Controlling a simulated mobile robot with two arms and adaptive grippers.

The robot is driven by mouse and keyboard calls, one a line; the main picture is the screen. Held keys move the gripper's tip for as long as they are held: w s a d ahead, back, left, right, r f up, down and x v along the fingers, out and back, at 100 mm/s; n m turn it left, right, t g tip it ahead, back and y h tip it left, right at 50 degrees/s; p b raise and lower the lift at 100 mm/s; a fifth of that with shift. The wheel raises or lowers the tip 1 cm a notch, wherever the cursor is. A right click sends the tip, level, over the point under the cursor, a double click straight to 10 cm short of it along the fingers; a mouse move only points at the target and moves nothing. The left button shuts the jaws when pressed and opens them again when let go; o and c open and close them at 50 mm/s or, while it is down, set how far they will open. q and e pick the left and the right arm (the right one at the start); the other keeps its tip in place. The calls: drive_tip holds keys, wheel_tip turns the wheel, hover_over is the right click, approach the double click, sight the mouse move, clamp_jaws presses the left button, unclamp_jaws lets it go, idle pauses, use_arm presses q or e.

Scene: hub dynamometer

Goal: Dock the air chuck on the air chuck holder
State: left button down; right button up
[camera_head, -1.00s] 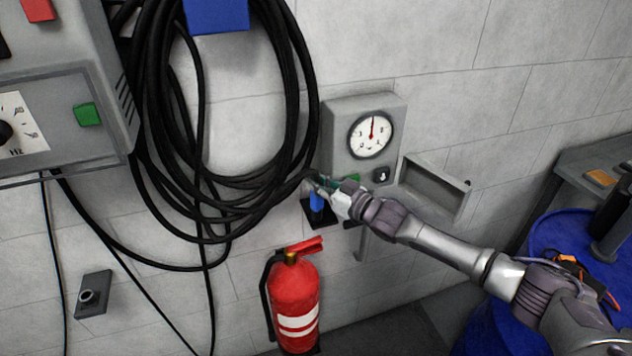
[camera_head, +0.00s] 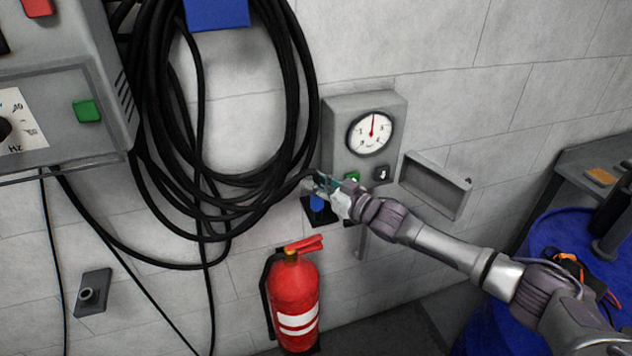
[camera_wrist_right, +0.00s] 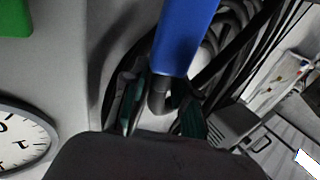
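The blue part of the air chuck (camera_head: 318,203) shows just under my right gripper (camera_head: 328,186), in front of a dark plate (camera_head: 307,212) on the wall that looks like the holder. In the right wrist view the blue body (camera_wrist_right: 187,35) runs up and away, and its dark neck sits between the two teal-padded fingers (camera_wrist_right: 160,105). The fingers look closed on that neck. Whether the blue body is seated in or only in front of the plate is hidden. My left gripper is in neither view.
A gauge box (camera_head: 337,143) is on the wall just above my right gripper, with an open grey tray (camera_head: 420,190) to its right. Coiled black hose (camera_head: 305,100) hangs to the left. A red fire extinguisher (camera_head: 293,298) stands below. A blue barrel (camera_head: 540,235) is at right.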

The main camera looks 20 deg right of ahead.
drive_tip(key=shift+p+v, duration=0.8)
drive_tip(key=shift+v, duration=0.5)
drive_tip(key=p+v, duration=0.3)
drive_tip(key=v, duration=0.5)
drive_tip(key=shift+s+p, duration=0.2)
drive_tip(key=shift+p, duration=0.1)
drive_tip(key=shift+d, duration=0.1)
